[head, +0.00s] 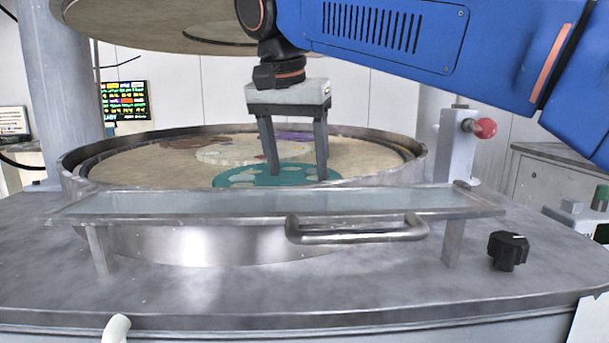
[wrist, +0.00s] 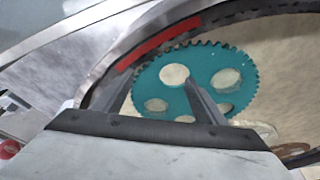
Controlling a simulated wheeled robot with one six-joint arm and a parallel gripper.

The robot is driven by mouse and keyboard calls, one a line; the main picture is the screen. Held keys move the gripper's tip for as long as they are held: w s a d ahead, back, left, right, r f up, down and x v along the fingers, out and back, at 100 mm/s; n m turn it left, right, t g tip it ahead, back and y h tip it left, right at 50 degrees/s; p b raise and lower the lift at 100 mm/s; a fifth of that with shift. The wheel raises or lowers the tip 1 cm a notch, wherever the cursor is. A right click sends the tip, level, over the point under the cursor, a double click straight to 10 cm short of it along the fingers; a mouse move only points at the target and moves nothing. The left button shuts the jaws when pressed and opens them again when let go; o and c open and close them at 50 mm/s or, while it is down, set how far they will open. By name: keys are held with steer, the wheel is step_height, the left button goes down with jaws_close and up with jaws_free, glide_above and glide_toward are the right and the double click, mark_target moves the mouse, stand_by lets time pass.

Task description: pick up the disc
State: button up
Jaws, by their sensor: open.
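The likely disc is a teal toothed carrier with several round holes (head: 262,180), lying flat on the tan platen (head: 125,168) inside the metal rim. It also shows in the wrist view (wrist: 215,65), near the rim. My gripper (head: 299,177) points down over it with its two fingers apart and nothing between them. In the wrist view the fingers (wrist: 158,97) reach over the near side of the disc. I cannot tell whether the fingertips touch it. The front rim and guard hide the disc's near edge in the head view.
A clear guard with a metal frame (head: 180,205) and bar handle (head: 355,233) stands before the platen. A pale disc (head: 240,152) lies behind the teal one. An upper plate (head: 150,30) hangs above. A black knob (head: 508,250) and red knob (head: 485,128) are at the right.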

steer(key=shift+s+a+f, duration=0.1)
steer(key=shift+s+a, duration=0.05)
steer(key=shift+a, duration=0.2)
glide_toward(315, 172)
steer(key=shift+s+x, duration=0.2)
steer(key=shift+x, duration=1)
steer(key=shift+s+x, duration=0.2)
steer(key=shift+x, duration=1)
steer(key=shift+w+d+f, duration=0.1)
steer(key=shift+w+d, duration=0.05)
steer(key=shift+w, duration=0.35)
steer(key=shift+w+d+f, duration=0.1)
steer(key=shift+w, duration=0.4)
steer(key=x, duration=0.2)
steer(key=shift+w+d+f, duration=0.1)
steer(key=shift+w+f, duration=0.05)
steer(key=shift+f, duration=0.3)
steer(key=shift+f, duration=0.1)
steer(key=c, duration=1.2)
